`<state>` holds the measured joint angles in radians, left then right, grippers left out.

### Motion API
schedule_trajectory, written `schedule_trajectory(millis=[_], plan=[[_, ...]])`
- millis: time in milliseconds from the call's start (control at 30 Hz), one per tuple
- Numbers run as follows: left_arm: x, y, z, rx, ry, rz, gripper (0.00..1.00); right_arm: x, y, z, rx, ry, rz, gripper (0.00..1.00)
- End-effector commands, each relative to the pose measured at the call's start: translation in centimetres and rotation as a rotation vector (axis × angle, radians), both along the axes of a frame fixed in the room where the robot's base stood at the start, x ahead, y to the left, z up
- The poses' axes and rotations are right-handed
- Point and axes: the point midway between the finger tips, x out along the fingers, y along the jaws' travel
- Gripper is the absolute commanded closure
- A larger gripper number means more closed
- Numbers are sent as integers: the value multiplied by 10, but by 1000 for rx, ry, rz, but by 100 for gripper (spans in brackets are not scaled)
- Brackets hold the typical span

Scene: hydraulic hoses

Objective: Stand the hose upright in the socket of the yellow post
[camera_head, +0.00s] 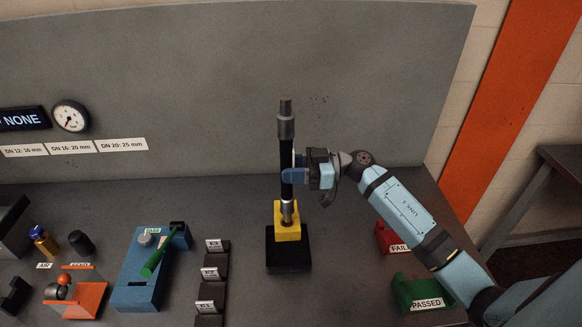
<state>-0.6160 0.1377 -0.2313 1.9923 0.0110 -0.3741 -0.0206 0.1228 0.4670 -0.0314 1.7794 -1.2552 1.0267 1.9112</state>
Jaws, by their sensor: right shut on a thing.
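The hose (285,152) is black with grey metal fittings at its top and bottom ends. It stands upright in the head view, with its lower fitting at the top of the yellow post (287,232). I cannot tell how deep the fitting sits in the socket. The yellow post stands on a black base plate (288,256). My right gripper (294,174) is shut on the hose around its lower half, coming in from the right. My left gripper is not in view.
A green bin marked PASSED (408,290) and a red bin marked FAIL (386,238) stand at the right. A blue fixture with a green lever (152,262) and a black rack (212,285) stand left of the post. A grey panel (215,80) rises behind.

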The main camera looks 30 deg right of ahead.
Motion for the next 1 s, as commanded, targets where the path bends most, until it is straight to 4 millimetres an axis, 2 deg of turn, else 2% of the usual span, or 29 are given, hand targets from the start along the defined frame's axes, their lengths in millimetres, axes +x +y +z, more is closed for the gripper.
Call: schedule_trajectory(millis=[1000], plan=[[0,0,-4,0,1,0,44,0,0,-23,1,0,0,100]])
